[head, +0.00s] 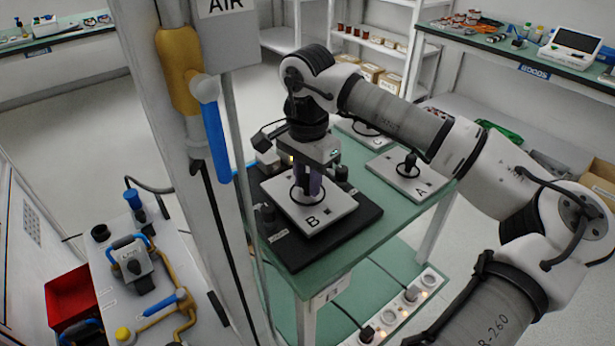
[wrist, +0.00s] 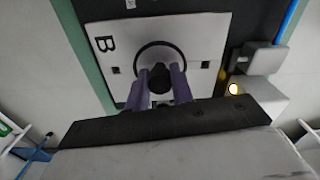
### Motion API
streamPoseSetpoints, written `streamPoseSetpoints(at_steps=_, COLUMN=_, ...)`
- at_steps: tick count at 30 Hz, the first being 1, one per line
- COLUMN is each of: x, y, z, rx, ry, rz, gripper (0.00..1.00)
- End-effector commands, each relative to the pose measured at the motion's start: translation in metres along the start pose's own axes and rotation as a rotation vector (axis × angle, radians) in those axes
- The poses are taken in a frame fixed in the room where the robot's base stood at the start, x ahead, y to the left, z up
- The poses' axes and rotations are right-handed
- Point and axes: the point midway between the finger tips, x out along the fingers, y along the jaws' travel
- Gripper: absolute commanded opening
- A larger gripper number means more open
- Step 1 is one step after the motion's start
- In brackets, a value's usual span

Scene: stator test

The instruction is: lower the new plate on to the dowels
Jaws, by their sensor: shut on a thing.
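The white plate B (head: 328,209) is at my gripper, over a black base (head: 352,224) on the green bench. My gripper (head: 309,188) points down, with its purple fingers shut on the plate's dark centre knob. In the wrist view, plate B (wrist: 195,32) shows its letter, a dark ring around the knob and small dark square marks. My fingers (wrist: 158,84) are on both sides of the knob. I cannot make out dowels under the plate, nor whether it touches the base. Dark posts stand at the left corner (head: 268,214) and right (head: 342,172) of the plate.
Plate A (head: 412,178) lies on the green bench (head: 385,210) to the right; another pale plate (head: 362,132) is behind. A grey post with a blue-handled air valve (head: 216,142) stands close on the left. A small box (wrist: 262,60) with a yellow light is beside the base.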

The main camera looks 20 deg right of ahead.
Motion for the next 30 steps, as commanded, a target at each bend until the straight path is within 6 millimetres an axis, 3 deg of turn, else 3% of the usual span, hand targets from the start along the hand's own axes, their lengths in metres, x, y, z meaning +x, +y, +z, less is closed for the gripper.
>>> streamPoseSetpoints(at_steps=30, x=0.0116, y=-0.0001, z=-0.0001, rx=0.000, ry=0.001, rz=-0.001, gripper=0.00)
